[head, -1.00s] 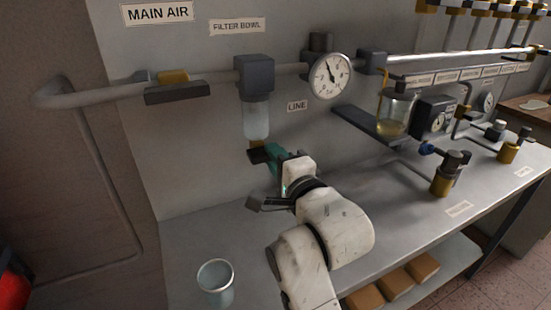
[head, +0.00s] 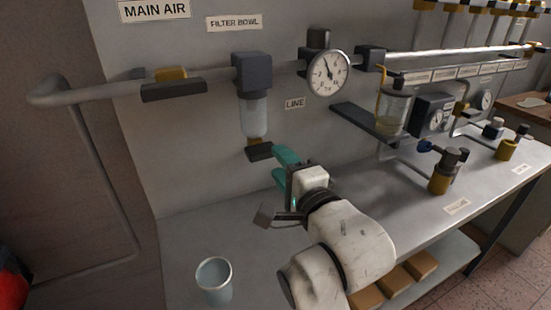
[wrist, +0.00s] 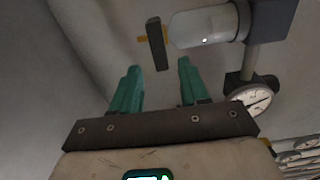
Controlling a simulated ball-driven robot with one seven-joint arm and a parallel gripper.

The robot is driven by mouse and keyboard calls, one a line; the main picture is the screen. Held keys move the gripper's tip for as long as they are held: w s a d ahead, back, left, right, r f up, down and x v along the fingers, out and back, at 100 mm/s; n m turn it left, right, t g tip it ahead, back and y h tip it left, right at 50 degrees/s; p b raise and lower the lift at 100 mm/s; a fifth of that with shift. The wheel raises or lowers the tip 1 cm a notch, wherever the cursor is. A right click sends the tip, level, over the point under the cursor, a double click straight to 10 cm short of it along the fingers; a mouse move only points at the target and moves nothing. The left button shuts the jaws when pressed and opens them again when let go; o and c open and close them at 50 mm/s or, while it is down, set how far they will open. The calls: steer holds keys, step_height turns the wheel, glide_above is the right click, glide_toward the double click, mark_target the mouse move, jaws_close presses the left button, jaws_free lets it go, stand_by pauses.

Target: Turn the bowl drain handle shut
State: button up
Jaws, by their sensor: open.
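The bowl drain handle (head: 260,151) is a short dark bar under a small brass valve body (head: 254,140), below the clear filter bowl (head: 254,115). In the head view it lies roughly level, slanting slightly. In the wrist view the dark handle (wrist: 157,44) lies beyond the tips of my teal fingers, in line with the gap between them. My gripper (head: 281,158) is open and empty, just below and to the right of the handle. My gripper (wrist: 159,67) shows its two fingers well apart, with no visible contact with the handle.
A pressure gauge (head: 329,73) hangs to the right on the pipe. A clear cup (head: 214,281) stands on the bench at lower left. The main air handle (head: 174,91) is at upper left. The bench below is mostly bare.

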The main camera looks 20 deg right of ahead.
steer(key=s, duration=0.7)
steer(key=shift+b, duration=0.3)
steer(key=shift+f, duration=0.1)
